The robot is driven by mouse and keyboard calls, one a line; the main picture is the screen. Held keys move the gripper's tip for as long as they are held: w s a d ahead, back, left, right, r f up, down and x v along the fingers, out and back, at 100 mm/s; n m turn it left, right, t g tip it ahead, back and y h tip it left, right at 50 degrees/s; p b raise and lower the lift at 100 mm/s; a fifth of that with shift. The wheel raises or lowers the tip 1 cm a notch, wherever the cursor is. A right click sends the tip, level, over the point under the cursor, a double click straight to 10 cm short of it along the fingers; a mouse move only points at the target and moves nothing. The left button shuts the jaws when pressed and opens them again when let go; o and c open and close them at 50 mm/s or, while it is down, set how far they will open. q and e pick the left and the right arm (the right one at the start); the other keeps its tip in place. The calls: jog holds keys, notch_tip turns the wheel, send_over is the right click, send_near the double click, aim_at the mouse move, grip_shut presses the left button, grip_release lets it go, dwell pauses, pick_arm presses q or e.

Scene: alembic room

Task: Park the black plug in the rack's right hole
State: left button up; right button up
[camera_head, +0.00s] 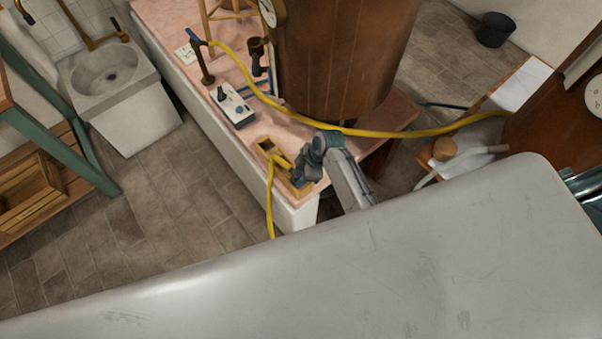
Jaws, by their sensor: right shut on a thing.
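The wooden rack (264,141) sits at the near corner of the pink counter, with a dark opening showing at its left end. My right gripper (298,176) is over the rack's right part and covers much of it. It is shut on the black plug, which is mostly hidden by the dark fingers. A yellow cord (270,203) runs from beside the fingers and hangs over the counter's front edge. The rack's right hole is hidden, so I cannot tell whether the plug is in it or above it. My left gripper is not in view.
A large copper vessel (340,55) stands just behind the rack. A control box (232,105) with knobs sits to the left on the counter (165,22). A yellow hose (400,133) crosses behind my right arm. A sink (107,72) stands at the left.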

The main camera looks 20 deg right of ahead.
jog(key=shift+f, duration=0.1)
jog(key=o, duration=1.1)
jog(key=shift+r+p, duration=3.5)
jog(key=shift+p, duration=0.15)
jog(key=shift+f, duration=0.1)
